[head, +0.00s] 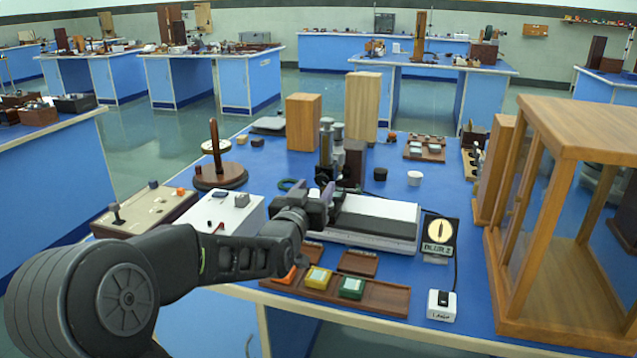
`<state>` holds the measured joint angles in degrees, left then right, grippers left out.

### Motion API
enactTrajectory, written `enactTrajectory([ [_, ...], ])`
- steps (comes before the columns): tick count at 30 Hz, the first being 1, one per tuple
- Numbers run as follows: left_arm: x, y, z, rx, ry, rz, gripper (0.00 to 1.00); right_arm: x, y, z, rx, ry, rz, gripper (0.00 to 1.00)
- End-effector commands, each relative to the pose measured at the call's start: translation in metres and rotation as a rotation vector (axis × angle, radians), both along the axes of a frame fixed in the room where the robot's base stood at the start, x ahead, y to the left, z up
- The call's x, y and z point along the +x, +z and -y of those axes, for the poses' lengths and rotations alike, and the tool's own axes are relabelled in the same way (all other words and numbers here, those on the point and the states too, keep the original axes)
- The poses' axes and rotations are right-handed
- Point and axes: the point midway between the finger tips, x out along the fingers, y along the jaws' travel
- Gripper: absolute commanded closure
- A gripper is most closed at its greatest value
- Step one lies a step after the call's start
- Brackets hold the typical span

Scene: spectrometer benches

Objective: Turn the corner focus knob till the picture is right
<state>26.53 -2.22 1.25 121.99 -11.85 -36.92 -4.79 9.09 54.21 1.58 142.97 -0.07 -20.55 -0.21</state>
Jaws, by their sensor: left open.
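My left gripper (322,204) is open at the left end of a low white instrument with a grey top (372,221). Its fingers are close to that end; I cannot tell whether they touch anything. No corner focus knob can be made out; the gripper covers part of that end. A dark and metal upright assembly (336,148) stands behind the gripper. A black card with a round pale dial and the lettering "BLUR 2" (440,236) stands right of the instrument. My right gripper is not in view.
A wooden tray (386,302) with yellow and green blocks lies in front. A small white switch box (441,305) is at front right. A wood-framed case (545,290) fills the right. A white box (224,207) and a beige lever panel (145,209) stand left.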

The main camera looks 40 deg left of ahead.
Motion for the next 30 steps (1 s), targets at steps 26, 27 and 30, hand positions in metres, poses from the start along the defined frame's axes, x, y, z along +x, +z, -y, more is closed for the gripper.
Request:
enactTrajectory([
  [26,0.028,0.0,-0.01,0.001,0.0,0.0,0.75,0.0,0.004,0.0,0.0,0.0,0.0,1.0],
  [27,0.028,0.0,-0.01,0.0,0.0,0.0,0.78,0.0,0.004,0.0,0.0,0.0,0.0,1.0],
  [30,0.028,0.0,-0.01,0.001,0.0,0.0,0.86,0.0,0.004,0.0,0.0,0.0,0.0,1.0],
])
